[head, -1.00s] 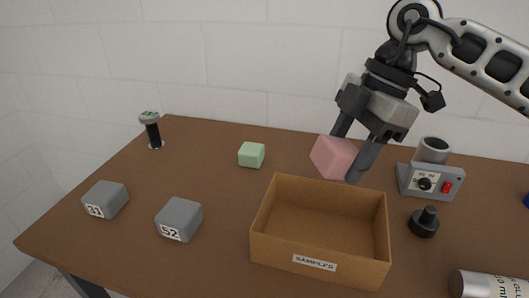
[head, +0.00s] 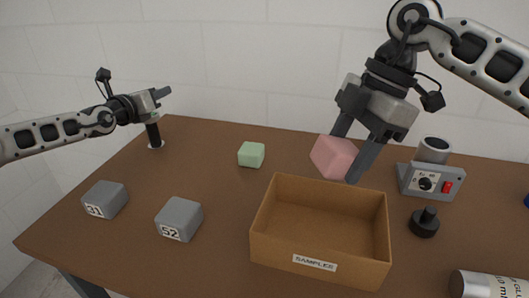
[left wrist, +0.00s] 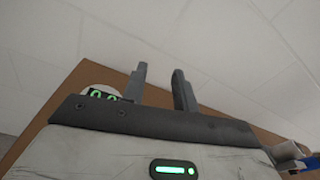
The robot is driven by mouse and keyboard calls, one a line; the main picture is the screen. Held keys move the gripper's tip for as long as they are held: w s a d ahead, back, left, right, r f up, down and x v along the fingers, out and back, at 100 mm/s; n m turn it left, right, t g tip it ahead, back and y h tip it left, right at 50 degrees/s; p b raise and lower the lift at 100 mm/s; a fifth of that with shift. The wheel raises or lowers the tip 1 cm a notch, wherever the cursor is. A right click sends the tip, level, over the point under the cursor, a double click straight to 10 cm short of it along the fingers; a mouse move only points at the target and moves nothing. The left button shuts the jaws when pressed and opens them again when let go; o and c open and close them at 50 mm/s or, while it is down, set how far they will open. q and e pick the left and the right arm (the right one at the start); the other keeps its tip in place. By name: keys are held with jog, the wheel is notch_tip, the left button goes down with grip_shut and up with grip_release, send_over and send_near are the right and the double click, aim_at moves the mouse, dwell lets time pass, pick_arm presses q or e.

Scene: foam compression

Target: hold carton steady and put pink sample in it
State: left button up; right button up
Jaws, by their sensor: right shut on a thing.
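The pink sample (head: 332,157) is a foam cube held in my right gripper (head: 346,160), which is shut on it. It hangs slightly tilted above the table, just behind the carton's back edge. The open brown carton (head: 275,249), labelled SAMPLES, stands on the table and its visible inside is empty. My left gripper (head: 163,94) is at the far left, high above the table and well away from the carton. In the left wrist view its two fingers (left wrist: 161,82) are apart with nothing between them.
A green block (head: 251,155) lies behind the carton. Grey blocks marked 31 (head: 106,197) and 52 (head: 180,217) sit left. A device with a knob (head: 430,182), a black knobbed weight (head: 424,223) and a lying can (head: 487,285) are right.

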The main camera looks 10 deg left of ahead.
pick_arm(q)
jog(key=d+f+m+g+h, duration=0.1)
jog(key=d+m+g+h, duration=0.4)
jog(key=d+m, duration=0.85)
jog(key=m+g+y, duration=0.7)
jog(key=m+g, duration=0.5)
jog(key=m, duration=1.3)
send_near(264, 206)
jog(key=shift+w+r, duration=0.35)
jog(key=shift+w, duration=0.1)
jog(key=shift+f+m, duration=0.15)
jog(key=shift+m, duration=0.1)
notch_tip(264, 206, down, 12)
jog(key=shift+r, duration=0.2)
grip_shut()
